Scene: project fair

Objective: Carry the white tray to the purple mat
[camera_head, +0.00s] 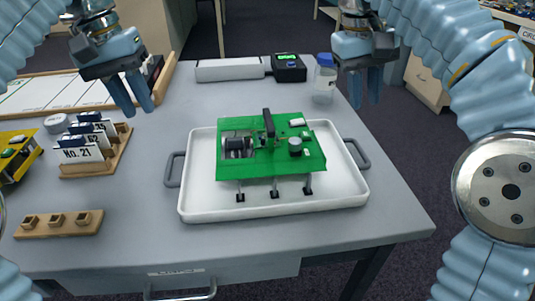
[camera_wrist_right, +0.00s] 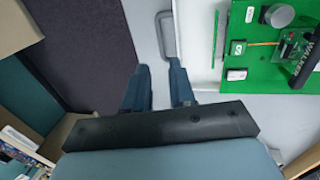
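The white tray (camera_head: 340,192) lies on the grey table with a grey handle at its left (camera_head: 174,170) and right (camera_head: 357,153) ends. A green project board (camera_head: 262,165) with small parts sits on it. My left gripper (camera_head: 140,108) is open and empty, above the table beyond the tray's left handle. My right gripper (camera_head: 365,103) is open and empty, above the far right table edge beyond the right handle. The right wrist view shows its two fingers apart (camera_wrist_right: 160,72), with the tray (camera_wrist_right: 194,40) and handle (camera_wrist_right: 167,38) near. I cannot make out the purple mat.
A wooden card holder (camera_head: 100,165), a wooden block with sockets (camera_head: 58,223) and a yellow item (camera_head: 15,150) stand left. A white bar (camera_head: 230,70), a black box with green display (camera_head: 288,67) and a blue-lidded jar (camera_head: 325,78) stand behind the tray. Table front right is clear.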

